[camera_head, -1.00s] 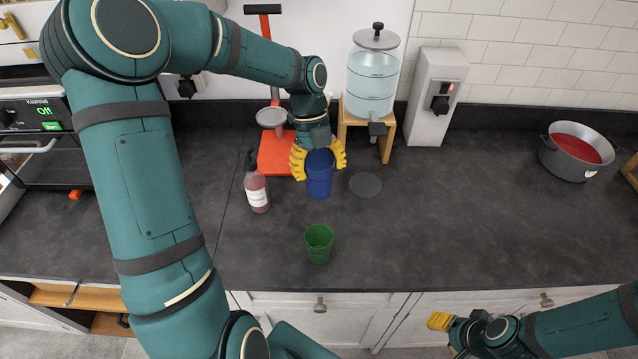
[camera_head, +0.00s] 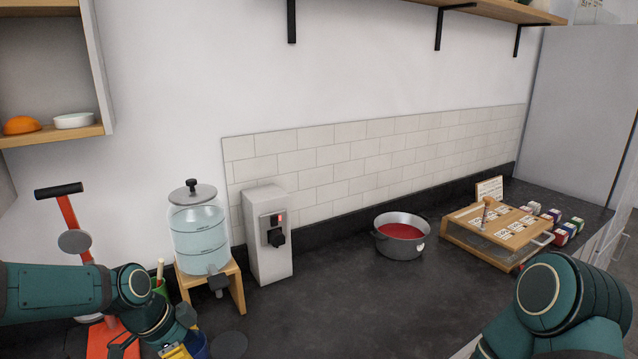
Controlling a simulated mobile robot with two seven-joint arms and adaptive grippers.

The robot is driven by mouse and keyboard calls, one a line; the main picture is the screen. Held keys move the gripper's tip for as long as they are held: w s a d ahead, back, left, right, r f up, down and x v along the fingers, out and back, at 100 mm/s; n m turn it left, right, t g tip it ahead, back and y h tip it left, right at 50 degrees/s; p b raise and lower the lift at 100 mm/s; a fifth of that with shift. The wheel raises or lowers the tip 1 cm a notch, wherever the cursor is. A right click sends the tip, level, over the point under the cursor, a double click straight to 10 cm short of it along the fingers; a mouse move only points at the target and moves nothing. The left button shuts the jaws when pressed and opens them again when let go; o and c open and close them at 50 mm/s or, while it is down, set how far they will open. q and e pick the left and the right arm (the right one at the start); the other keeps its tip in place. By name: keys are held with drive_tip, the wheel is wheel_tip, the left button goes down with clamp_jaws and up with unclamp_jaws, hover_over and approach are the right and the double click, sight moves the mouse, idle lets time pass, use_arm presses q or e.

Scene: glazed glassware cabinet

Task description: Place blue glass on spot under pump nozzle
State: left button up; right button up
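The blue glass (camera_head: 201,346) shows only in part at the bottom edge of the head view, beside the yellow fingers of my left gripper (camera_head: 178,350). The fingers are mostly cut off, so I cannot tell whether they are shut on the glass. A dark round spot (camera_head: 229,345) lies on the counter just right of the glass, in front of a water dispenser (camera_head: 197,232) on a wooden stand. The dispenser's dark nozzle (camera_head: 218,284) points down toward the counter. My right arm shows at the lower right; its gripper is out of view.
A red pump-like stand (camera_head: 67,213) with a black handle is at the left. A grey switch box (camera_head: 267,235) stands right of the dispenser. A pot of red liquid (camera_head: 400,235) and a wooden rack (camera_head: 495,228) are farther right. Counter between is clear.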

use_arm(q)
drive_tip(key=w+d+f+n+t+y+b, duration=0.2)
drive_tip(key=d+n, duration=0.4)
drive_tip(key=n, duration=0.4)
drive_tip(key=shift+w+f+t+y+b, duration=0.35)
drive_tip(key=shift+f+b, duration=0.25)
drive_tip(key=shift+b, duration=0.6)
